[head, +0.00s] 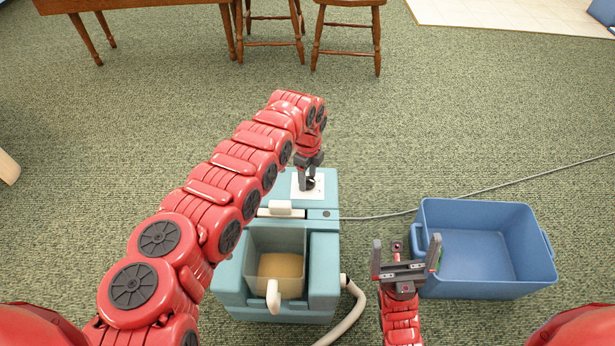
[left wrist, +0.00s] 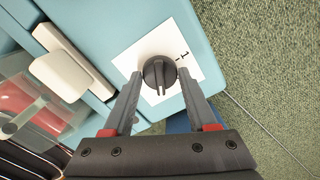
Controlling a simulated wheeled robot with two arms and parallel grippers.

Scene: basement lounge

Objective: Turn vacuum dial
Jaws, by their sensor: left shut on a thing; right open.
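The teal vacuum (head: 228,275) stands on the carpet in front of me. Its black dial (left wrist: 158,74) sits on a white label (left wrist: 204,68) with a "1" mark; the dial's ridge points toward my gripper in the left wrist view. My left gripper (head: 309,180) reaches down from above onto the dial. In the left wrist view its two fingers (left wrist: 157,84) stand on either side of the dial, shut on it. In the head view the gripper partly hides the dial. My right gripper (head: 407,255) is open and empty, to the right of the vacuum.
A blue bin (head: 480,289) stands on the right, close to my right gripper. A pale hose (head: 348,318) curves at the vacuum's lower right, and a grey cord (head: 455,196) runs right across the carpet. Wooden stools (head: 347,53) stand at the back.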

